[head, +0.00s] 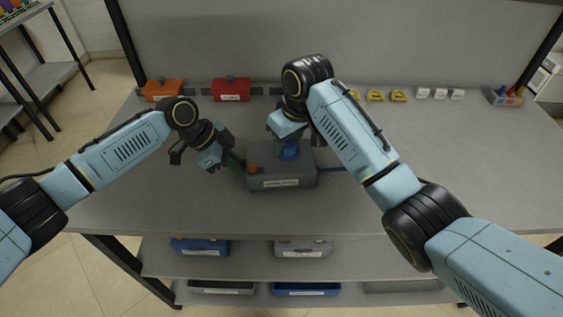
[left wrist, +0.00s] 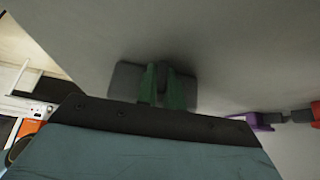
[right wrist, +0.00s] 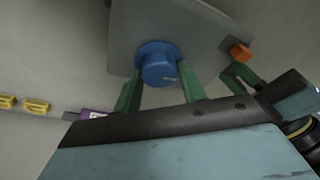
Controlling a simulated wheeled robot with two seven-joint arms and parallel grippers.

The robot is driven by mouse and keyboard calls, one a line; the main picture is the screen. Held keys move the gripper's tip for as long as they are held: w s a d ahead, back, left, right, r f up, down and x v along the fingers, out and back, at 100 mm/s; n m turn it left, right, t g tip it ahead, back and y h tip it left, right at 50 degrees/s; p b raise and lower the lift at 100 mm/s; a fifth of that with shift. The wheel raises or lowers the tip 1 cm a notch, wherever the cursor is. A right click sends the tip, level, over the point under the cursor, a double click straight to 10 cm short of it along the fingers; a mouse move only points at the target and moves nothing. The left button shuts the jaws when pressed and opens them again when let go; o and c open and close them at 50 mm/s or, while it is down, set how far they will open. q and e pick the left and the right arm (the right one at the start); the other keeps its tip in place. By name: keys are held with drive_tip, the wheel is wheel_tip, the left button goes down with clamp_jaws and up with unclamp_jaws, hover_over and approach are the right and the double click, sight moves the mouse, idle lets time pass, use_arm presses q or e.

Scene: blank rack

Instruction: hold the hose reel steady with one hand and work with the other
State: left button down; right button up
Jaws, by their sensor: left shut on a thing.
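The grey box (head: 282,182) with a white label, which I take for the hose reel, sits on the bench in the head view. It has a blue knob (head: 289,151) on top and an orange button (head: 252,168) at its left front. My left gripper (head: 236,160) is at the box's left side; in the left wrist view its green fingers close on a dark grey part (left wrist: 126,80), seemingly of the box. My right gripper (right wrist: 159,84) is over the box, its fingers apart on either side of the blue knob (right wrist: 159,68). Whether they touch the knob is unclear.
Along the back lie an orange box (head: 162,90), a red box (head: 231,89), yellow pieces (head: 375,96), white blocks (head: 440,94) and a small bin (head: 506,98). The bench right of my right arm is clear.

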drive_tip(key=c, duration=0.4)
drive_tip(key=m+h, duration=0.1)
drive_tip(key=m, duration=0.5)
drive_tip(key=shift+a+m+t, duration=0.1)
drive_tip(key=shift+m+t, duration=0.2)
drive_tip(key=m+h, duration=0.1)
drive_tip(key=m, duration=0.3)
drive_tip(key=shift+h, duration=0.3)
drive_tip(key=m+h, duration=0.1)
drive_tip(key=m, duration=0.4)
drive_tip(key=o, duration=0.7)
